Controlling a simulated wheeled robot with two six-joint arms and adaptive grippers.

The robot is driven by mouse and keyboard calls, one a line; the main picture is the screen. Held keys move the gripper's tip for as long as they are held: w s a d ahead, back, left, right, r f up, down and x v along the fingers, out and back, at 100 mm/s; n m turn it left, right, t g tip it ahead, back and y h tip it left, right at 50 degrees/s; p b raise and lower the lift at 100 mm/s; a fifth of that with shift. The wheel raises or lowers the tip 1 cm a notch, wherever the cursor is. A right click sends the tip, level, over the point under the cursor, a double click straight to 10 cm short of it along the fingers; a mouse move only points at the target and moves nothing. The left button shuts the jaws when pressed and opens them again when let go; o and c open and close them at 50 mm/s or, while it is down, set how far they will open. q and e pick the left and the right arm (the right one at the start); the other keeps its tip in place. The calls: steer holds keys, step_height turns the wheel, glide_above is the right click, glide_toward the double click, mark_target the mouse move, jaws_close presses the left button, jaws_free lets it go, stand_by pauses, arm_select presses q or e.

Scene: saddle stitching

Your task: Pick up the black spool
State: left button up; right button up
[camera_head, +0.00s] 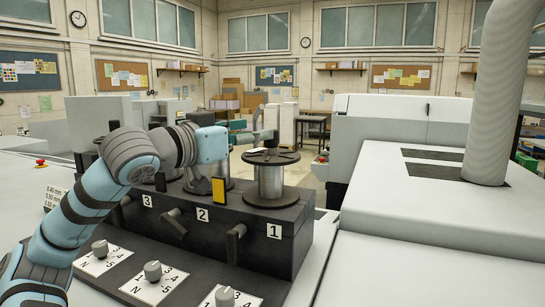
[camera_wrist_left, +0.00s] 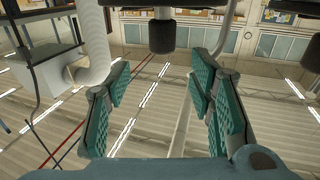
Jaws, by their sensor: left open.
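A spool with a black top flange and silver-grey winding (camera_head: 271,178) stands upright on the black box at the place marked 1. Another spool (camera_head: 222,170) shows partly at place 2, and one at place 3 is mostly hidden by my left arm. My left gripper (camera_head: 252,133) is above and behind the box, near the spool at 1 but apart from it. In the left wrist view its teal fingers (camera_wrist_left: 160,82) are spread with nothing between them. Dark cylindrical parts (camera_wrist_left: 162,36) at the top of that view cannot be surely identified. My right gripper is not in view.
The black box (camera_head: 285,240) has levers and number plates on its front, with dial knobs (camera_head: 153,271) below. A large white machine (camera_head: 430,210) with a thick grey duct (camera_head: 498,100) stands to the right. Open floor shows behind the box.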

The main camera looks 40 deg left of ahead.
arm_select(q)
steer(key=w+p, duration=0.5)
steer(key=w, duration=0.2)
steer(key=shift+w+a, duration=0.1)
steer(key=shift+a, duration=0.1)
steer(key=shift+w+f, duration=0.25)
steer(key=shift+s+f, duration=0.1)
steer(key=shift+s, duration=0.1)
steer(key=shift+c, duration=0.3)
steer(key=shift+s, duration=0.15)
steer(key=c, duration=0.6)
jaws_close()
